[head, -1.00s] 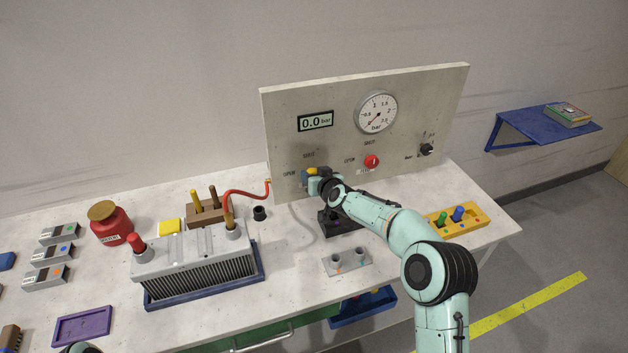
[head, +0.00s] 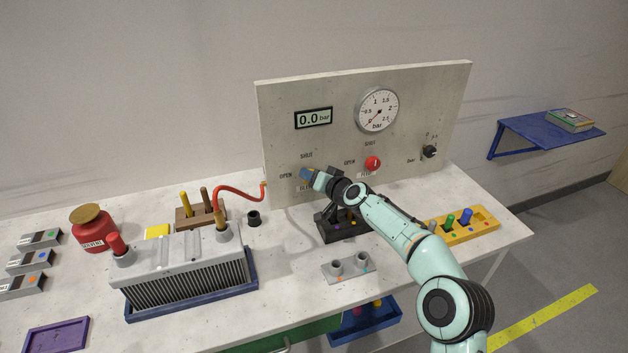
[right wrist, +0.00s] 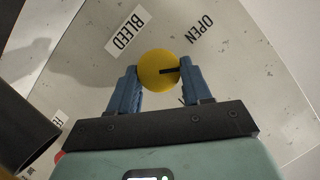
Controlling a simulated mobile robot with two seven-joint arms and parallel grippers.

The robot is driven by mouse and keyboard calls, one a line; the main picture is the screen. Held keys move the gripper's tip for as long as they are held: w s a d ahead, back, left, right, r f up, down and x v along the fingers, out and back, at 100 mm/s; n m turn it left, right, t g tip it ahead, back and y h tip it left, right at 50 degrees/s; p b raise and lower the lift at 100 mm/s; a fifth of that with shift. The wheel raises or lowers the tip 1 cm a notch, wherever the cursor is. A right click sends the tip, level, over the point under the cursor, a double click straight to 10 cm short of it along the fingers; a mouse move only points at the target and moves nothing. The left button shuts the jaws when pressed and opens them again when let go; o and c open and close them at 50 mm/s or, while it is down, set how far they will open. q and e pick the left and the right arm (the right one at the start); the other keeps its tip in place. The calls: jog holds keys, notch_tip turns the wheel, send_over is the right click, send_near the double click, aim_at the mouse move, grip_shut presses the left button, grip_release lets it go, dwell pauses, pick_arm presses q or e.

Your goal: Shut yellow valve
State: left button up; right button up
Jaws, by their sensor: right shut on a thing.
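The yellow valve (right wrist: 158,70) is a round knob on the upright panel (head: 420,100), with a black mark. In the right wrist view its mark points right, between the OPEN label and the lower right. My right gripper (head: 308,174) is at the panel's lower left; in the right wrist view its two blue fingers (right wrist: 158,78) are shut on the knob from both sides. In the head view the gripper hides the knob. The SHUT label is above it, OPEN to its left, BLEED below, partly covered. My left gripper is not in view.
A red knob (head: 373,163) and a black knob (head: 430,151) are further right on the panel. The gauge (head: 377,110) is above. A red hose (head: 238,190) joins the panel's left edge. A black stand (head: 333,228) is below my right arm.

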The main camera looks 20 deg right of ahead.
jog(key=o, duration=1.1)
jog(key=shift+c, duration=0.2)
pick_arm(q)
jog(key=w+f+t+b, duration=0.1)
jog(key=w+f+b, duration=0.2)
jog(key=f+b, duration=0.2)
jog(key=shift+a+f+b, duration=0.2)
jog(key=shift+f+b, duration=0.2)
jog(key=shift+b, duration=0.6)
pick_arm(e)
jog(key=v, duration=1.3)
jog(key=shift+s, duration=0.2)
